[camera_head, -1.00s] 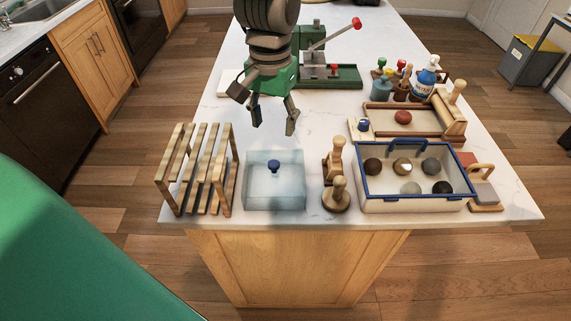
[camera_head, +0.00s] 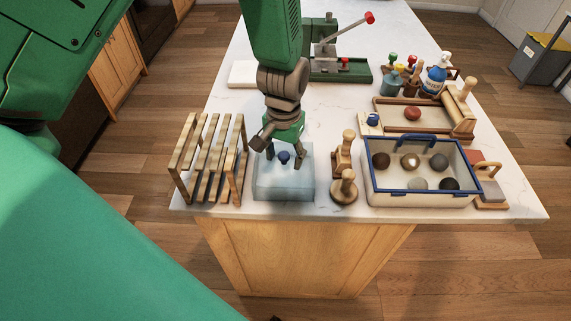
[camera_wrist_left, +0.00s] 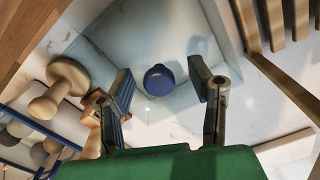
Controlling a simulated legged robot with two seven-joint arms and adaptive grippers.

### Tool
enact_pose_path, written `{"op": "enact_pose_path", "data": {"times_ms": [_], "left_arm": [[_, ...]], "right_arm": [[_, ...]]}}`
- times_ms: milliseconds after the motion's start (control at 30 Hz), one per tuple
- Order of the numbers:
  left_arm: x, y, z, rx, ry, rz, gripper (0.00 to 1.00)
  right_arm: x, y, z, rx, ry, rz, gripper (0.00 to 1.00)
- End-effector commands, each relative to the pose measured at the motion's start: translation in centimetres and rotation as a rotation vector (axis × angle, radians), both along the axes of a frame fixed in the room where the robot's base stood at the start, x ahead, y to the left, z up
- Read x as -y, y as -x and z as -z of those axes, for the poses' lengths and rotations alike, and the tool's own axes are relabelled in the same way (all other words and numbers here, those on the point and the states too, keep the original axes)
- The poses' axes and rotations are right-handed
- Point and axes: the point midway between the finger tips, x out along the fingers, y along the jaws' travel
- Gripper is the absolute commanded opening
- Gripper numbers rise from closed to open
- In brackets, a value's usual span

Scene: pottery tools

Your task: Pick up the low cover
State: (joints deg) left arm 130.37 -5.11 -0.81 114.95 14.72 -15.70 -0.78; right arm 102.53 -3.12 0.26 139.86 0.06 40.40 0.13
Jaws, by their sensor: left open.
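The low cover (camera_head: 284,187) is a translucent, pale blue square box with a dark blue knob (camera_head: 284,157) on top. It stands on the white counter between the wooden rack and the wooden stamps. My left gripper (camera_head: 285,158) is above the cover with its fingers on either side of the knob. In the left wrist view the knob (camera_wrist_left: 159,79) sits between the two open fingers (camera_wrist_left: 163,88), with gaps on both sides. Whether the fingertips are level with the knob is hard to tell. My right gripper is not in view.
A slatted wooden rack (camera_head: 208,158) stands close left of the cover. Wooden stamps (camera_head: 344,187) stand to its right, then a blue-rimmed bin (camera_head: 418,201) holding several balls. A green lever press (camera_head: 335,70) is behind. The counter's front edge is just in front.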

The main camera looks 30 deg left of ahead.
Motion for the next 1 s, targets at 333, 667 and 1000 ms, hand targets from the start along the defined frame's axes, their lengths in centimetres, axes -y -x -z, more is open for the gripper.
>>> {"op": "enact_pose_path", "data": {"times_ms": [333,667,1000], "left_arm": [[0.2,0.0,-0.1,0.001,-0.001,0.0,0.0],[0.1,0.0,-0.1,0.001,-0.001,0.0,0.0],[0.1,-0.2,-4.9,0.008,-0.001,-0.001,0.0]], "right_arm": [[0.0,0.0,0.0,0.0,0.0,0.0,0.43],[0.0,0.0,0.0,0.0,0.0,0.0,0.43],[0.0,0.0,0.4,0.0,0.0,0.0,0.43]]}}
